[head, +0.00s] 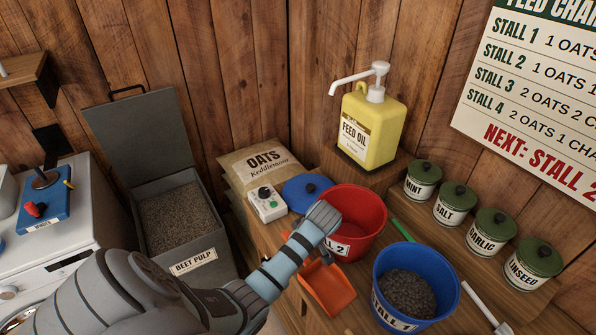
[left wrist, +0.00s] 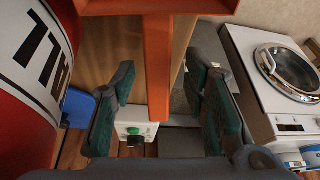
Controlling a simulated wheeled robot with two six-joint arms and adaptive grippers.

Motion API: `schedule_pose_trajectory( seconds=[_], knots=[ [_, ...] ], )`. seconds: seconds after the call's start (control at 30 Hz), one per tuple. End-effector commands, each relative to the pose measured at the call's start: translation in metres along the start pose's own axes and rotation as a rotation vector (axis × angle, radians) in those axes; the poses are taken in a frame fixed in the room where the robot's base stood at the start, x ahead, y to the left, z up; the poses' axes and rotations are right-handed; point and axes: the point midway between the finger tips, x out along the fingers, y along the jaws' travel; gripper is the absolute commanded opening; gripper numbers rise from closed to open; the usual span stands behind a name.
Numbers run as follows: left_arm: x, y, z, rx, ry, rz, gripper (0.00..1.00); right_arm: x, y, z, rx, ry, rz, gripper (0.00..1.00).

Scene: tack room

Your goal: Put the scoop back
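The orange scoop (head: 328,288) is at the front of the wooden bench, just in front of the red bucket (head: 364,213) labelled with a 2. In the left wrist view, the scoop's orange handle (left wrist: 158,50) runs down between the two teal finger pads of my left gripper (left wrist: 157,85). The fingers stand apart, with a visible gap on each side of the handle. My right gripper is not in view.
A blue bucket (head: 405,255) with dark feed stands right of the scoop. A grey beet pulp bin (head: 143,235) stands open at left. A white control box (head: 266,200) sits by the oats sack (head: 258,165). Jars and a yellow oil pump (head: 372,125) line the back.

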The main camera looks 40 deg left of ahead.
Motion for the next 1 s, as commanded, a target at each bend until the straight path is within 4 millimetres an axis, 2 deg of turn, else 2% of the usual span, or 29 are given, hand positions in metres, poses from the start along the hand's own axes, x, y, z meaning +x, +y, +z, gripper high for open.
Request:
schedule_pose_trajectory(
  seconds=[0.27,0.37,0.5,0.63,1.0],
  knots=[
    [-0.003,0.000,0.000,0.000,0.000,0.000,0.42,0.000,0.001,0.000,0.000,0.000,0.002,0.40],
    [-0.017,0.001,0.000,-0.001,-0.001,0.004,0.42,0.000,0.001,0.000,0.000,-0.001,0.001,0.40],
    [-0.049,0.001,0.000,-0.001,-0.001,0.004,0.42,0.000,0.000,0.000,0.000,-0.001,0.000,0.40],
    [-0.070,0.000,0.000,-0.001,-0.001,0.003,0.42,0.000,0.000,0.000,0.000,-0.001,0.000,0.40],
    [-0.078,0.001,0.000,0.002,0.000,0.002,0.42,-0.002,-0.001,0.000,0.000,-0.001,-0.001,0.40]
  ],
)
